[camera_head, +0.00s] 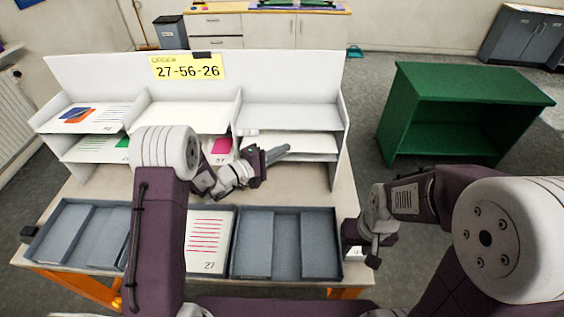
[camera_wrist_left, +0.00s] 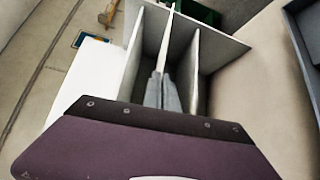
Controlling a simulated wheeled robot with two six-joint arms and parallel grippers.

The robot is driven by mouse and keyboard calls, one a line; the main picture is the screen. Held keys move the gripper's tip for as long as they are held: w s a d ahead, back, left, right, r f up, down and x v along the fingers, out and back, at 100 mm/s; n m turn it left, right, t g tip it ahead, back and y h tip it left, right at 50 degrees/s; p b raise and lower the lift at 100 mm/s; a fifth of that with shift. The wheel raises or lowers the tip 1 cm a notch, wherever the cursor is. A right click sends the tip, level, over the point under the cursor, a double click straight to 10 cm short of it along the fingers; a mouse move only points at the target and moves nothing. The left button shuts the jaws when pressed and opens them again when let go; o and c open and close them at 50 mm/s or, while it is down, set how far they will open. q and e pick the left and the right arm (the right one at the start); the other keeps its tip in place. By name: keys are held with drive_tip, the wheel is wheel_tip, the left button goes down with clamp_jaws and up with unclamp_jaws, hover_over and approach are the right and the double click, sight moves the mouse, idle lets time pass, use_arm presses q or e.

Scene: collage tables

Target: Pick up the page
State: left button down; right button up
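In the head view, a white page with red lines and the number 27 (camera_head: 206,243) lies in the tray. Other pages lie in the shelf unit: one with blue and orange shapes (camera_head: 88,114), one with green (camera_head: 105,148) and one with pink (camera_head: 222,146). My left gripper (camera_head: 281,152) is at the front of the shelf's right compartment. In the left wrist view its grey fingers (camera_wrist_left: 163,92) look close together, lined up with a thin pale edge; I cannot tell whether that is a page or a board. My right gripper (camera_head: 372,256) hangs by the table's right edge, its fingers unclear.
A yellow order card reading 27-56-26 (camera_head: 188,68) is on the shelf unit's back panel. Grey trays (camera_head: 286,211) line the table front; the right one looks empty. A green cabinet (camera_head: 455,90) stands to the right, with open floor between it and the table.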

use_arm(q)
drive_tip(key=s+p, duration=1.1)
drive_tip(key=s, duration=0.8)
drive_tip(key=shift+s, duration=0.3)
